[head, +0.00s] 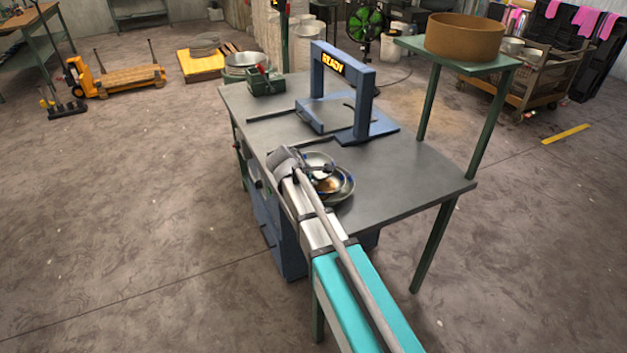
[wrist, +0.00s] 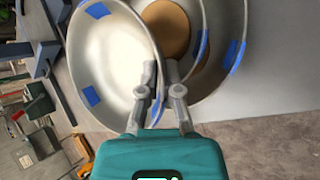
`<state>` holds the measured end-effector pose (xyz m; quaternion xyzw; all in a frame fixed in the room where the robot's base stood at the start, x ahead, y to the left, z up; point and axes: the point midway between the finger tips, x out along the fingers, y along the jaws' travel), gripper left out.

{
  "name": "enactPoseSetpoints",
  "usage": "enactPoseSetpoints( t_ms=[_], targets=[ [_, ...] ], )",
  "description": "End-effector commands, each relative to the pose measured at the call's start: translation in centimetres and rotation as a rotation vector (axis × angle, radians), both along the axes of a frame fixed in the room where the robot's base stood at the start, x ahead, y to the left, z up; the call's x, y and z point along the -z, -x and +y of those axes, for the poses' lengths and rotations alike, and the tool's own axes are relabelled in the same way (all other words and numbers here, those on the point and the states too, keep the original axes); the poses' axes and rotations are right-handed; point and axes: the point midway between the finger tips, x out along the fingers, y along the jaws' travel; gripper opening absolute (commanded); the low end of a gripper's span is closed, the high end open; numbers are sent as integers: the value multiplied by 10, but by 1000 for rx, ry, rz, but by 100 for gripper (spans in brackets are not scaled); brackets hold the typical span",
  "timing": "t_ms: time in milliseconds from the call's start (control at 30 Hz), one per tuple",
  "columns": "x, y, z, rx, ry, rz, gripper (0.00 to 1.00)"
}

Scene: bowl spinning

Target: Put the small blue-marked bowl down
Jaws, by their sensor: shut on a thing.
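The small blue-marked bowl (wrist: 112,62) is a shiny metal bowl with blue tape patches, tilted at the left of the wrist view. My gripper (wrist: 160,85) is shut on its near rim. In the head view this bowl (head: 318,160) shows at my gripper (head: 316,174), over a larger blue-marked metal bowl (head: 346,188) on the table. The larger bowl also shows behind it in the wrist view (wrist: 228,75). I cannot tell whether the two bowls touch. A brown disc (wrist: 168,28) shows beyond the held bowl's rim. My arm hides part of the bowls.
The grey table (head: 415,175) is clear to the right of the bowls. A blue frame machine (head: 362,95) marked READY stands behind them. A green box (head: 265,82) is at the back left. A brown round tub (head: 464,38) sits on a raised green shelf at the right.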

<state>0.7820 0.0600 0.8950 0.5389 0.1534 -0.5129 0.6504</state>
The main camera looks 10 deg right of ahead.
Motion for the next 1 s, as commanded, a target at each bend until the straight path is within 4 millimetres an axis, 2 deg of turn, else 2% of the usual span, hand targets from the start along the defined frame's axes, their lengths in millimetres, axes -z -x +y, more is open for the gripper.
enactPoseSetpoints(
  t_ms=[367,400,567,1000],
  targets=[
    [5,0,0,0,0,0,0],
    [5,0,0,0,0,0,13],
    [5,0,0,0,0,0,43],
    [4,0,0,0,0,0,43]
  ],
)
